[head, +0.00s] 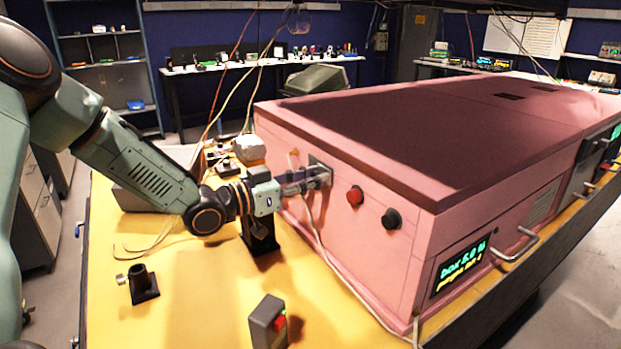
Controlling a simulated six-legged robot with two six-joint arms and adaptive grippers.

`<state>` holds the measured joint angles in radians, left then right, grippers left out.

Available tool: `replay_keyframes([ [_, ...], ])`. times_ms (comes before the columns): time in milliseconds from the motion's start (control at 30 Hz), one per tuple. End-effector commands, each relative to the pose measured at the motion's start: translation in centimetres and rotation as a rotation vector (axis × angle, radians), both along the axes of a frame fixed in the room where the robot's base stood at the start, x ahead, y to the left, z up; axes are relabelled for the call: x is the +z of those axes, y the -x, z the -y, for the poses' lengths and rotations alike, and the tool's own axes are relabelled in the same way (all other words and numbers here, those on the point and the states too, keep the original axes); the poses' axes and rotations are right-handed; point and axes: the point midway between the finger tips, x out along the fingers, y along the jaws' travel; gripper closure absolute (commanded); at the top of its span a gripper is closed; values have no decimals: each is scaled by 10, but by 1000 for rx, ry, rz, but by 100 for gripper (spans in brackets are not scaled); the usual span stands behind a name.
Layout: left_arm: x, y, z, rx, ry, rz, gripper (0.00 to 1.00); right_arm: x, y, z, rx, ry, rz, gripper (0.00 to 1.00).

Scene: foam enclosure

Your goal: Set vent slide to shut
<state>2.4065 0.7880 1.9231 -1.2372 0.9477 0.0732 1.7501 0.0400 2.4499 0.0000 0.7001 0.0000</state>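The pink box (345,230) stands on the yellow table. A small grey metal fitting (321,172), which looks like the vent slide, sits on its left face, left of the red button. My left gripper (300,184) reaches in from the left, with its fingers at this fitting. The fingers and the fitting overlap, so I cannot tell whether they touch or grip it. The slide's position is too small and covered to read. My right gripper is not in view.
A red button (355,195) and a black knob (391,218) are on the same face. A display (462,268) and handle (515,246) are on the front. A black holder (142,284) and a small switch box (268,322) stand on the yellow table (200,310). A cable hangs below the gripper.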

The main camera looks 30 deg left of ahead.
Motion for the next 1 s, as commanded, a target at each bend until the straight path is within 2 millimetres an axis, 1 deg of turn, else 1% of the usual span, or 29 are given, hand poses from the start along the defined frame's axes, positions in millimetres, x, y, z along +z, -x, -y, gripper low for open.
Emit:
replay_keyframes([
  [33, 0, 0, 0, 0, 0, 0, 80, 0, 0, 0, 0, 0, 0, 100],
  [267, 0, 0, 0, 0, 1, 1, 100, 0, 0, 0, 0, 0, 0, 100],
  [767, 1, -1, -2, 1, 1, 2, 100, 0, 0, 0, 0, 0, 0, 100],
  [1000, 2, -17, -27, 2, 0, 6, 100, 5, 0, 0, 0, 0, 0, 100],
])
